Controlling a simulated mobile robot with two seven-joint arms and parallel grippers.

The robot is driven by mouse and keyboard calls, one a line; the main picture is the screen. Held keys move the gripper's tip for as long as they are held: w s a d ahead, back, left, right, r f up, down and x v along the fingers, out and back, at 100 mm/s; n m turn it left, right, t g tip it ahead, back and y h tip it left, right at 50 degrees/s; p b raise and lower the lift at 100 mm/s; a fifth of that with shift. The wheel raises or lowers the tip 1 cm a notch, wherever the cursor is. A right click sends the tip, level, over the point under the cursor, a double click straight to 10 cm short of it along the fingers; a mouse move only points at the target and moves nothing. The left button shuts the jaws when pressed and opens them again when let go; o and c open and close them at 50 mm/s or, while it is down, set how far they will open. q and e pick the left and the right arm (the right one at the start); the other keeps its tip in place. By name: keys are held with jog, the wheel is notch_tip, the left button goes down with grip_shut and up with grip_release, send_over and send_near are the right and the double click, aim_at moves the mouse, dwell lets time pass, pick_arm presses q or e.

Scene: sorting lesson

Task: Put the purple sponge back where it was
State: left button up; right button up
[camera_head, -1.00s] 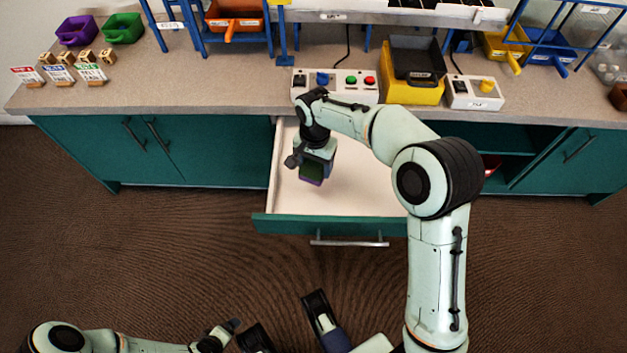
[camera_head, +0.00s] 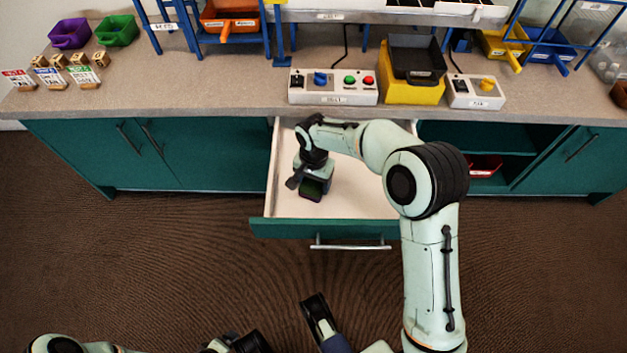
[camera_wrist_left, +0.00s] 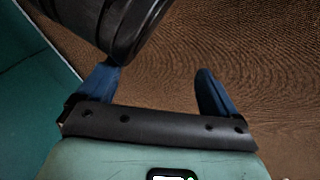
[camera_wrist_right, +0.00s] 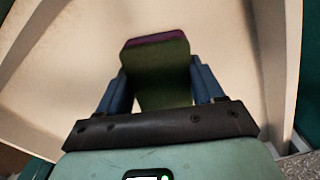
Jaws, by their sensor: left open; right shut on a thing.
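My right gripper (camera_head: 314,184) points down inside the open drawer (camera_head: 358,200) and is shut on the purple sponge (camera_wrist_right: 158,68). In the right wrist view the sponge sits between the blue fingers; its face looks dark olive green, with a purple strip along the far edge. In the head view only a dark end of the sponge (camera_head: 311,193) shows below the gripper. I cannot tell whether it touches the drawer floor. My left gripper (camera_wrist_left: 160,88) is open and empty in the left wrist view, above the brown floor.
The drawer's light floor looks bare around the gripper. The worktop above carries a switch box (camera_head: 333,87), a yellow bin with a black tray (camera_head: 412,90), a purple bin (camera_head: 70,33) and a green bin (camera_head: 117,30). A red tray (camera_head: 484,166) lies in the open cabinet.

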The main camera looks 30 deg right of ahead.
aim_at(313, 183)
jog(key=o, duration=1.2)
notch_tip(313, 183, up, 4)
jog(key=shift+p, duration=0.65)
pick_arm(q)
jog(key=shift+h, duration=0.3)
jog(key=r, duration=0.1)
jog(key=d+r+p, duration=0.1)
jog(key=r, duration=0.1)
jog(key=s+d+r+p, duration=0.1)
jog(key=shift+s+d+r, duration=0.1)
jog(key=shift+r, duration=0.1)
pick_arm(e)
notch_tip(313, 183, up, 8)
jog(key=shift+r, duration=0.15)
